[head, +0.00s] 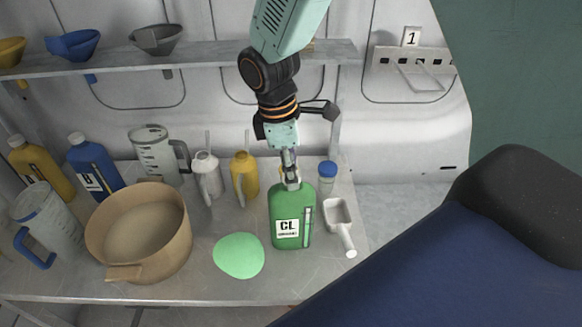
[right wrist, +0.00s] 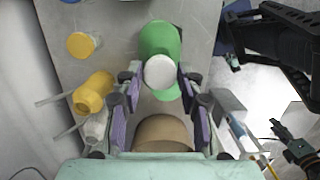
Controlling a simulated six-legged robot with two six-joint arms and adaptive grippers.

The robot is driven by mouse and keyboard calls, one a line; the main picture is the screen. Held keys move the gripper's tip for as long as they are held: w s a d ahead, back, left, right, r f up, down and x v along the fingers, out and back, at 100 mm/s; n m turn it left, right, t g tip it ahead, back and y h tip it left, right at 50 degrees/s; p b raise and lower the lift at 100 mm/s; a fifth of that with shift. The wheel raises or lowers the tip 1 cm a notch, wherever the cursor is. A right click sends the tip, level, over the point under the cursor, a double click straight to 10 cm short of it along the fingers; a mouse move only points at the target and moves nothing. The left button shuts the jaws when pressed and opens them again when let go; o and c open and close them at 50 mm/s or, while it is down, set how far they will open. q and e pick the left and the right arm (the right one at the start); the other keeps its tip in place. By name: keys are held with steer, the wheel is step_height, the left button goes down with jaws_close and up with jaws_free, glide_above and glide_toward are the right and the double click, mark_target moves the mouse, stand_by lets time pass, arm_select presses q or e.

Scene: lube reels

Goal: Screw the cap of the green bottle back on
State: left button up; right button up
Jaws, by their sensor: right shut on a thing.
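My right gripper (head: 289,170) comes down from above over the bottle's neck and is shut on the cap. In the right wrist view my right gripper (right wrist: 156,84) has one finger on each side of the cap. The cap's thread and seating are hidden. My left gripper is not seen.
A tan pot (head: 140,232) and a green round patch (head: 239,255) are left of the bottle. A yellow oil can (head: 244,178) stands behind left, a blue-capped jar (head: 327,176) behind right. A white scoop (head: 341,222) lies close on the right.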

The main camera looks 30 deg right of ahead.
steer(key=shift+m, duration=0.4)
steer(key=m, duration=0.5)
steer(key=shift+g+y, duration=0.3)
steer(key=m, duration=0.5)
steer(key=shift+y, duration=0.4)
steer(key=shift+m, duration=0.3)
steer(key=shift+m, duration=0.5)
steer(key=m, duration=0.3)
steer(key=shift+d+m+y, duration=0.1)
steer(key=shift+m+y, duration=0.3)
